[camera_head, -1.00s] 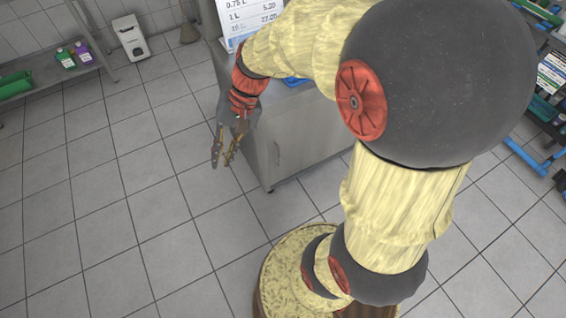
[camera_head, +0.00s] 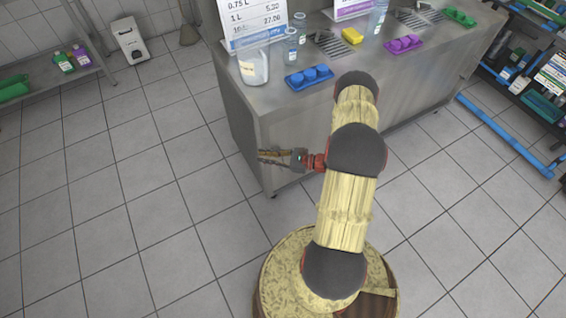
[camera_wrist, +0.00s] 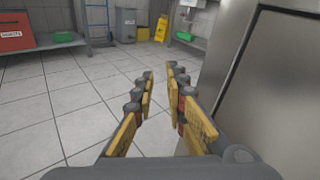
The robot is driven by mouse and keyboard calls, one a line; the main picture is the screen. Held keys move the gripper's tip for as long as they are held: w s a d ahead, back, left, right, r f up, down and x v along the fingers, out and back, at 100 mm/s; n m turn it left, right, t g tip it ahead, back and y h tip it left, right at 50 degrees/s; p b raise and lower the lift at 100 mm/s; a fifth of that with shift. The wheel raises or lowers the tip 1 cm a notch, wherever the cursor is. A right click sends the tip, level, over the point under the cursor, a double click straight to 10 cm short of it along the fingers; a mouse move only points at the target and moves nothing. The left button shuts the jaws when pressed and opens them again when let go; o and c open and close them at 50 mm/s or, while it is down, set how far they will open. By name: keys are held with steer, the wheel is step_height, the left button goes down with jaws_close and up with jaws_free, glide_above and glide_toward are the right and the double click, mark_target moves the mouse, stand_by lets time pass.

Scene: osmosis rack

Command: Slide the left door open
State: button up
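A steel counter cabinet (camera_head: 238,118) stands ahead of me, and its front faces my base. My gripper (camera_head: 262,157) points left, close to the left end of the cabinet front. In the wrist view, my gripper (camera_wrist: 161,74) is open with nothing between its fingers. There the cabinet's steel frame (camera_wrist: 228,45) and a recessed front panel (camera_wrist: 275,90), likely the left door, stand to the right of the fingers. I cannot see a handle. I cannot tell whether the right finger touches the panel. My arm hides part of the front in the head view.
The counter top holds a jug (camera_head: 254,68), a blue tray (camera_head: 309,77), a price sign (camera_head: 252,20) and a yellow sponge (camera_head: 352,36). A blue rail (camera_head: 505,132) lies at the right.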

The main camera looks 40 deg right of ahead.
steer(key=s+d+f+m+t+h, duration=0.2)
steer(key=d+f+m+h, duration=0.1)
steer(key=f, duration=0.3)
steer(key=s+d+f+m+t+h, duration=0.2)
steer(key=s+d+f+m+h, duration=0.1)
steer(key=f+m, duration=0.15)
steer(key=m+h+b, duration=0.2)
steer(key=h+b, duration=0.1)
steer(key=h, duration=0.1)
glide_above(283, 170)
steer(key=f, duration=0.4)
steer(key=shift+w+d+f, duration=0.15)
steer(key=shift+w+d, duration=0.1)
jaws_close()
